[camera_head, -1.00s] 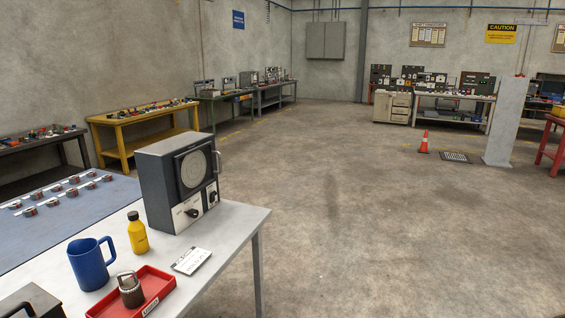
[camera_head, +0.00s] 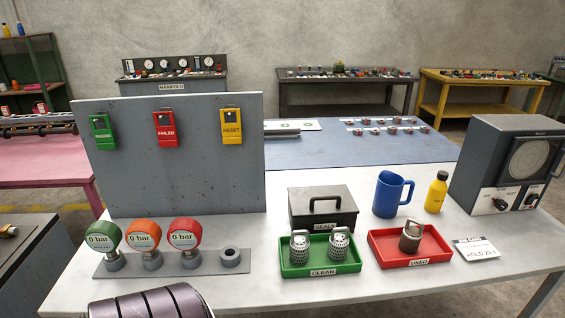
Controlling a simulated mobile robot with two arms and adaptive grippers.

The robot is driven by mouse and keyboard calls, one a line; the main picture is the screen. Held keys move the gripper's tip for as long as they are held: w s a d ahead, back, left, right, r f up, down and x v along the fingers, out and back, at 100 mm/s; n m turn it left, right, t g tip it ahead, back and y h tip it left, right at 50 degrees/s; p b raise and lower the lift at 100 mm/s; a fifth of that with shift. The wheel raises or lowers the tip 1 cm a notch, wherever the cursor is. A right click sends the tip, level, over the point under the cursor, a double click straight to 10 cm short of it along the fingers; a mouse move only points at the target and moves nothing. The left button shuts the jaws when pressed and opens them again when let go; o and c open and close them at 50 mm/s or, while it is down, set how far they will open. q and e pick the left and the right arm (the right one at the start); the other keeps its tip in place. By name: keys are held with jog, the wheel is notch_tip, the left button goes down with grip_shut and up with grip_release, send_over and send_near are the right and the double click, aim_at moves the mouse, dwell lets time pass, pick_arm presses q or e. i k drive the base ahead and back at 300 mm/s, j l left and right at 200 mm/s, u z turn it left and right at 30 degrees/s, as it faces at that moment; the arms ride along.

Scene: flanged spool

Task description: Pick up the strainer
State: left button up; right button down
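Two light grey perforated strainers with loop handles, a left one (camera_head: 300,247) and a right one (camera_head: 339,243), stand upright in a green tray (camera_head: 319,271) labelled CLEAN. A darker strainer (camera_head: 411,236) with a handle stands in a red tray (camera_head: 388,257) that appears to be labelled USED. Both trays are on the light grey workbench, the red one to the right of the green one.
Behind the green tray is a dark lidded box (camera_head: 322,208). A blue mug (camera_head: 387,195), yellow bottle (camera_head: 436,192) and grey instrument (camera_head: 480,165) stand at right. Three gauges, including an orange one (camera_head: 148,235), and an upright panel (camera_head: 180,185) occupy the left.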

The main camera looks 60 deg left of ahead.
aim_at(299, 246)
jog(key=u, duration=1.6)
